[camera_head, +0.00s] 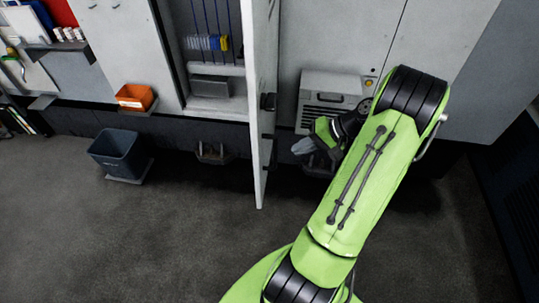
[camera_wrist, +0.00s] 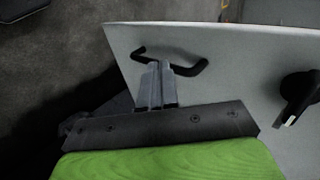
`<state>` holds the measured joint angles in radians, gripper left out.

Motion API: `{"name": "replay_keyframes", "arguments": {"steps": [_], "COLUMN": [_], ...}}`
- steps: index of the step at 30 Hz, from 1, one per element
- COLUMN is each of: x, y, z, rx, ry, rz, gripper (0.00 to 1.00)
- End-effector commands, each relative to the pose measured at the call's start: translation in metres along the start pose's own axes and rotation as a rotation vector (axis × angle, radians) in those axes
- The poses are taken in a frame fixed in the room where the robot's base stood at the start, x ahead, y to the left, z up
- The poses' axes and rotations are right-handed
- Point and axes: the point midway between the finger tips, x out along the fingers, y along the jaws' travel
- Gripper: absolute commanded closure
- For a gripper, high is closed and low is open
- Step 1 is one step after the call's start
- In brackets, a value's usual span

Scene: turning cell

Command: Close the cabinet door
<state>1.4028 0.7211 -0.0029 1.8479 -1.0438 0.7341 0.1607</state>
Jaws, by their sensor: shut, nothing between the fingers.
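The cabinet door (camera_head: 262,60) is a light grey panel standing wide open, seen nearly edge-on in the head view. The cabinet (camera_head: 212,104) lies open to its left, with its shelves showing. My gripper (camera_head: 301,146) is on the right side of the door, at the end of my green arm. In the wrist view the door (camera_wrist: 235,55) fills the right, with a black bar handle (camera_wrist: 190,71) and a black latch (camera_wrist: 297,97). My gripper (camera_wrist: 160,66) is shut and empty; its fingertips overlap the handle in the picture. Whether they touch it is unclear.
Blue and yellow items (camera_head: 208,43) and a grey box (camera_head: 210,86) sit inside the cabinet. An orange bin (camera_head: 135,97) and a dark floor bin (camera_head: 118,152) stand left. A grey machine unit (camera_head: 330,98) is behind my gripper.

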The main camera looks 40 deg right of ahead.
Motion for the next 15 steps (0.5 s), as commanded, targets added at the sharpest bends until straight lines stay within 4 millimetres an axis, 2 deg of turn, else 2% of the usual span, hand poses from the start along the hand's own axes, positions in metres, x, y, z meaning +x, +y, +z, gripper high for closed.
{"name": "replay_keyframes", "arguments": {"steps": [1, 9, 15], "x": [0.013, 0.072, 0.091], "y": [0.001, 0.0, -0.023], "z": [0.001, 0.001, 0.001], "rx": [0.0, -0.001, -0.002], "ry": [-0.005, -0.006, -0.003], "rz": [-0.002, 0.001, 0.003], "gripper": [1.0, 1.0, 1.0]}}
